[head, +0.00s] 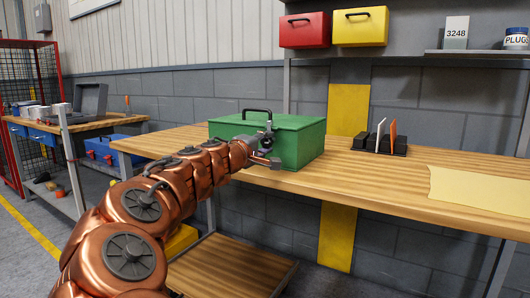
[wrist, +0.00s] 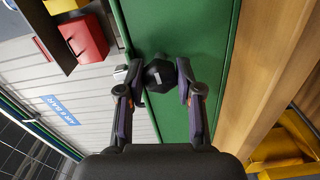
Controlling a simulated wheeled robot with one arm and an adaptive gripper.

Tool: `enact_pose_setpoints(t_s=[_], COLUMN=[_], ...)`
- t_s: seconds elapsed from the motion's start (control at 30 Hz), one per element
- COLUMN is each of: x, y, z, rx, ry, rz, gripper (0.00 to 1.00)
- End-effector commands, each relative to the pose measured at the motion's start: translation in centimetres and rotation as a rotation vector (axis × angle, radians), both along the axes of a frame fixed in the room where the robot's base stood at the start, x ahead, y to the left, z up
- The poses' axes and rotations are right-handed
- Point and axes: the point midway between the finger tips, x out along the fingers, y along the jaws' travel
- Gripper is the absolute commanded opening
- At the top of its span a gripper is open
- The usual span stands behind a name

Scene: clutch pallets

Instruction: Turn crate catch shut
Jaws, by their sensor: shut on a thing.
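The green crate (head: 302,143) stands closed on the wooden workbench, with a black handle on its lid. In the wrist view its green face (wrist: 180,28) fills the middle. A black faceted knob (wrist: 159,77), which looks like the catch, sits on that face. My gripper (head: 263,143) is at the crate's front. In the wrist view its two fingers lie on either side of the knob, shut on it. The catch's exact turn angle cannot be told, and my arm and gripper hide part of the crate's front in the head view.
The workbench (head: 385,184) holds a black rack (head: 380,147) with upright cards and a pale yellow sheet (head: 478,190) to the right. Red (head: 304,31) and yellow (head: 360,28) boxes are above. A second bench with a blue toolbox (head: 105,149) stands left.

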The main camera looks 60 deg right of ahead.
Motion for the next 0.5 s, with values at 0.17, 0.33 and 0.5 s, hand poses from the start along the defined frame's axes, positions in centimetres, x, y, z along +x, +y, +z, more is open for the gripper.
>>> enact_pose_setpoints(t_s=[0.17, 0.33, 0.5], x=[0.05, 0.01, 0.00], y=[0.02, 0.00, -0.01], z=[-0.18, -0.13, -0.08], rx=[0.003, 0.006, 0.006], ry=[-0.072, -0.107, -0.119], rz=[0.001, 0.000, 0.000], gripper=[0.00, 0.00, 0.00])
